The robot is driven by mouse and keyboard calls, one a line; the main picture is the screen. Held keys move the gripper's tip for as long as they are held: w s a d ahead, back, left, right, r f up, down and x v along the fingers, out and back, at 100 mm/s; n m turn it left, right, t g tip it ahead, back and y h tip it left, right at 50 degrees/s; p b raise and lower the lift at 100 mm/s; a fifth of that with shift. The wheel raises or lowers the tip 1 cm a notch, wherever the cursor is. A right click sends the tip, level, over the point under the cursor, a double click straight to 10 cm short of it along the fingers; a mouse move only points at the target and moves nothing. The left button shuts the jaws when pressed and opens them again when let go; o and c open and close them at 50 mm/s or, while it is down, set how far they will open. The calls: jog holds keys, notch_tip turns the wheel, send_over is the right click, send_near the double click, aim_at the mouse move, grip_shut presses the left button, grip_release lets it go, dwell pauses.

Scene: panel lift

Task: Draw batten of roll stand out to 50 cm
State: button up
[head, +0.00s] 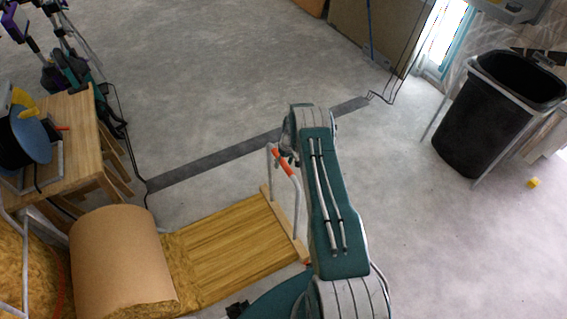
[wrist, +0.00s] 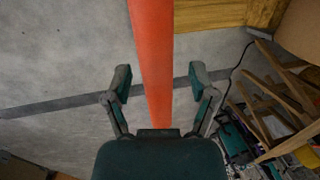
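The roll stand's brown roll (head: 118,255) is at the lower left in the head view. A yellowish sheet (head: 235,245) runs from it along the floor to the pale wooden batten (head: 285,225). A white bracket on the batten carries an orange grip (head: 284,163); the grip also crosses the wrist view (wrist: 152,50) from the top down toward the palm. My gripper (wrist: 160,82) is open, with one finger on each side of the orange grip and visible gaps to both. In the head view my arm hides the fingers.
A wooden table (head: 80,125) with a cable reel (head: 28,140) stands at the left. A dark strip (head: 220,158) crosses the floor. A black bin (head: 490,120) stands at the right. The grey floor right of the batten is largely clear.

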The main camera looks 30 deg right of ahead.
jog(key=shift+d, duration=0.15)
jog(key=shift+w+d+r, duration=0.1)
jog(key=shift+r, duration=0.35)
notch_tip(320, 180, up, 11)
jog(key=d, duration=0.2)
jog(key=shift+f, duration=0.15)
